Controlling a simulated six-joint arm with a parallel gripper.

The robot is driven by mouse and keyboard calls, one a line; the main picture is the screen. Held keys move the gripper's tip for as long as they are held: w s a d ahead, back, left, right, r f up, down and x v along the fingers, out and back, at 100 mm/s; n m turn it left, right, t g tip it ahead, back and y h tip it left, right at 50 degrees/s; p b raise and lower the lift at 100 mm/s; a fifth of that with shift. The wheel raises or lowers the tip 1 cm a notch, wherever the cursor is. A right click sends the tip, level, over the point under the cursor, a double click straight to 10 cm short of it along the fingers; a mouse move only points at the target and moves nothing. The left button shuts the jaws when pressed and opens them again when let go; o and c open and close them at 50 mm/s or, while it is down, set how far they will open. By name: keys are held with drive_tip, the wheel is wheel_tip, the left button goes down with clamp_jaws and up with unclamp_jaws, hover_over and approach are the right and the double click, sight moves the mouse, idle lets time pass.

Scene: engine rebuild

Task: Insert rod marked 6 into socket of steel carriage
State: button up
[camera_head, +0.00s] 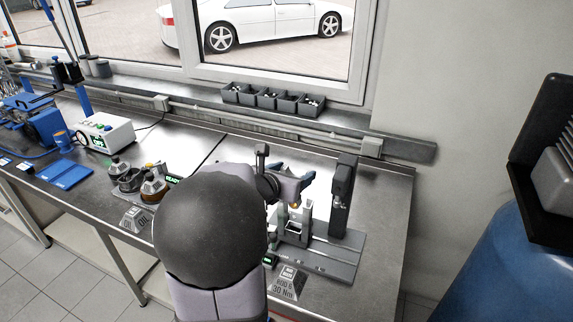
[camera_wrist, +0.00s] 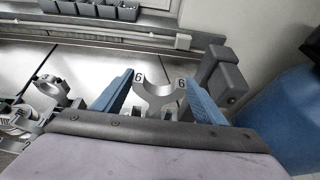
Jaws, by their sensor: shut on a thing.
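My gripper (camera_head: 292,188) is over the right part of the steel bench. In the wrist view its two blue fingers (camera_wrist: 160,98) are shut on the rod marked 6 (camera_wrist: 158,92), whose grey half-round end with a 6 on each tip shows between them. The rod's lower part is hidden by my wrist. In the head view a steel carriage (camera_head: 296,229) stands on a grey base plate (camera_head: 335,260), right below my gripper. My arm and gripper hide part of it, and I cannot tell whether the rod touches its socket.
A dark upright post (camera_head: 342,195) stands close right of my gripper on the base plate. A sign (camera_head: 287,284) stands in front. Small dark bins (camera_head: 272,99) line the sill. A grey ring part (camera_wrist: 52,92) is at left.

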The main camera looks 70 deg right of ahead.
drive_tip(key=shift+f, duration=0.4)
drive_tip(key=shift+f+b, duration=1.75)
drive_tip(key=shift+f, duration=0.45)
drive_tip(key=shift+f+b, duration=0.25)
drive_tip(key=shift+b, duration=0.7)
idle(0.8)
drive_tip(key=shift+a+f+b, duration=0.1)
drive_tip(key=shift+f+b, duration=1.05)
drive_tip(key=shift+b, duration=0.15)
idle(1.4)
drive_tip(key=shift+r, duration=0.15)
